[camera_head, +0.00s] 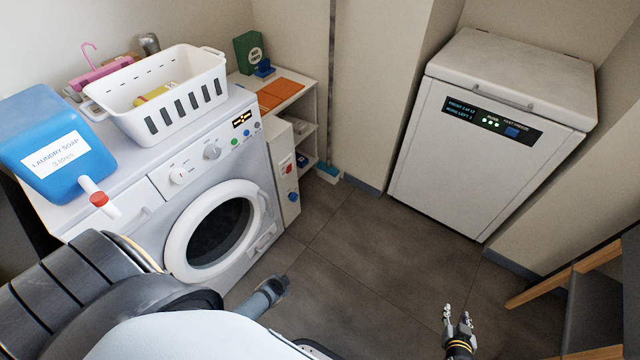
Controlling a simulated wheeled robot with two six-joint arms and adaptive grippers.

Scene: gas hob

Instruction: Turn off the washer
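The washer (160,228) is a white front-loader at the left, with its round door (174,245) shut. Its sloping front panel has two knobs, one at the left (179,176) and one further right (212,153). Right of them is a row of small buttons, including a green button (234,142), under a small lit display (241,119). My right gripper (457,314) is low over the floor at the bottom right, far from the washer, fingers apart and empty. A grey arm part (266,294) of mine with a dark end shows below the washer; my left gripper's fingers cannot be made out.
A blue laundry soap bottle (52,142) and a white basket (178,106) stand on the washer. A narrow shelf unit (306,107) is beside it. A white freezer (488,155) stands at the right, a wooden-framed chair or ladder (560,277) near it. The middle floor is clear.

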